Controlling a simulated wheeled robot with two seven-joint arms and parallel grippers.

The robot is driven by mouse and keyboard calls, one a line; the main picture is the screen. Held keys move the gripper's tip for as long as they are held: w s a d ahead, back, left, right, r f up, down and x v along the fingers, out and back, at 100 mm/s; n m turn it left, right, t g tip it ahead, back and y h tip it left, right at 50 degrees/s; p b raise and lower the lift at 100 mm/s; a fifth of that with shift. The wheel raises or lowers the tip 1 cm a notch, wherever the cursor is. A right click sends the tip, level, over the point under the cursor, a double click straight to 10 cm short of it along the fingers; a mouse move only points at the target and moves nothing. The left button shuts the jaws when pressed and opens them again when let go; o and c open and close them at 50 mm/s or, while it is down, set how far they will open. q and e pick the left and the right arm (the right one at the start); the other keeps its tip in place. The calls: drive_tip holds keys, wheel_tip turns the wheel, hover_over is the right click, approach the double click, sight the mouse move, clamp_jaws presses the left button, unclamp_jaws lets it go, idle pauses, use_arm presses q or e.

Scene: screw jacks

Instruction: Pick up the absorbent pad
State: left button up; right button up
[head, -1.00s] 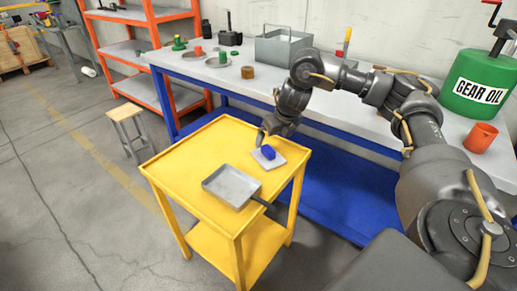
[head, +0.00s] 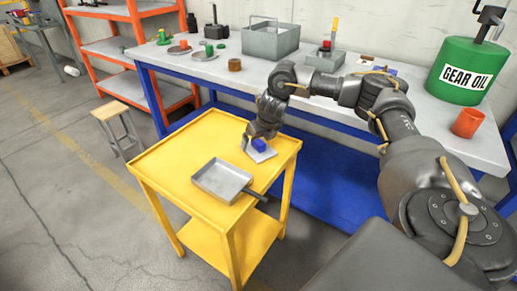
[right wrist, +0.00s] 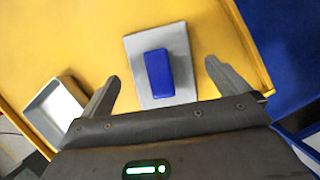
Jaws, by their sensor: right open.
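The absorbent pad appears to be the flat light grey square (head: 266,155) on the yellow cart's top, with a blue block (head: 259,144) on it. In the right wrist view the pad (right wrist: 135,55) lies ahead of my right gripper (right wrist: 162,75), and the blue block (right wrist: 159,74) stands between the two spread fingers. My right gripper (head: 248,142) is open and empty, close to the pad's far left side in the head view. It hides part of the pad there. My left gripper is not in view.
A grey square pan (head: 222,180) with a dark handle sits beside the pad on the yellow cart (head: 165,165). Behind is a workbench (head: 215,70) with a grey bin (head: 270,42), a green gear oil drum (head: 466,70) and an orange cup (head: 467,123). A stool (head: 110,112) stands left.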

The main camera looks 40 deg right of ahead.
drive_tip(key=shift+x, duration=0.85)
drive_tip(key=shift+w+f, duration=0.2)
drive_tip(key=shift+f, duration=0.25)
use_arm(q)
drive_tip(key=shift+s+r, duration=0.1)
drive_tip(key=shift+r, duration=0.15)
use_arm(e)
drive_tip(key=c, duration=0.9)
drive_tip(key=shift+w, duration=0.1)
drive_tip(key=shift+r, duration=0.35)
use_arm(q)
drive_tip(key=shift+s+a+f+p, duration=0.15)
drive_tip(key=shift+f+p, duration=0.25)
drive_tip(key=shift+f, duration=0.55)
use_arm(e)
wheel_tip(320, 180, up, 9)
drive_tip(key=shift+r, duration=0.2)
